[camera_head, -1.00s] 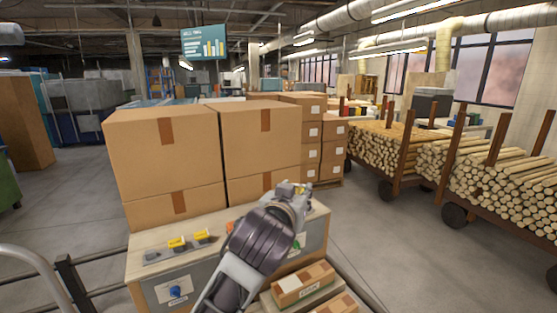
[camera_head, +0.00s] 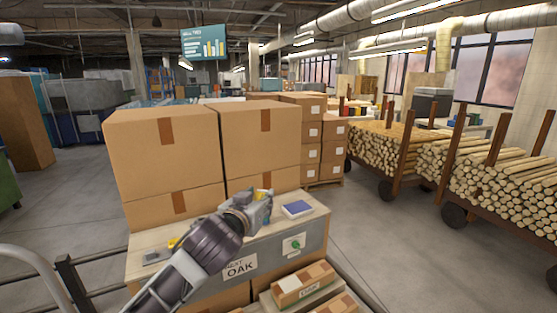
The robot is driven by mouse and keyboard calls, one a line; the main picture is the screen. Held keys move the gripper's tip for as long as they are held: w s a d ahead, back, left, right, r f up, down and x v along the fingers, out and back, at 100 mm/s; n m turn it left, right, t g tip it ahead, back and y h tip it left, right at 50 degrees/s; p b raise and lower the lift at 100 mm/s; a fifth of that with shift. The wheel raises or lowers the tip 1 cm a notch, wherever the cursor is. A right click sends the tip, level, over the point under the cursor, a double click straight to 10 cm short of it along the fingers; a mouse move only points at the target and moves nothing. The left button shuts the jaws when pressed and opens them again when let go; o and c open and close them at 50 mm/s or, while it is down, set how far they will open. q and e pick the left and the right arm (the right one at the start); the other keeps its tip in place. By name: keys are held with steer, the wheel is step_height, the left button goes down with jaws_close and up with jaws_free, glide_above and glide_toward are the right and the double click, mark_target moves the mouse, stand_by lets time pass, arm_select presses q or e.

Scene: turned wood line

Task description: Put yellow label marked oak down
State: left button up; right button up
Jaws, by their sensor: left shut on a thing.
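My left gripper (camera_head: 262,207) is over the back right part of the wooden bench (camera_head: 315,213), left of a blue pad (camera_head: 297,209). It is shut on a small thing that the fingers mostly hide. A bit of yellow (camera_head: 262,191) shows at the fingers, fitting a yellow label, but no marking on it can be read. Another yellow label (camera_head: 173,243) stands in a grey holder (camera_head: 152,256) at the bench's left, partly behind my arm. A sign reading OAK (camera_head: 239,268) is on the bench front. My right gripper is not in view.
Large cardboard boxes (camera_head: 162,150) stand right behind the bench. A green mark (camera_head: 293,245) is on the front panel. Smaller cartons (camera_head: 303,284) lie low in front. Log carts (camera_head: 390,150) stand at the right, with open floor between.

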arm_select(q)
steer(key=s+a+f+n+y, duration=0.1)
steer(key=a+f+y, duration=0.1)
steer(key=a+f, duration=0.65)
steer(key=s+a+f+n+y, duration=0.1)
steer(key=a+f, duration=0.4)
steer(key=f, duration=0.7)
steer(key=s+a+f, duration=0.3)
steer(key=s+f, duration=0.5)
steer(key=f, duration=0.6)
steer(key=shift+s+f+n+y, duration=0.15)
steer(key=shift+s+n+y, duration=0.05)
steer(key=shift+n+y, duration=0.2)
steer(key=shift+a, duration=0.25)
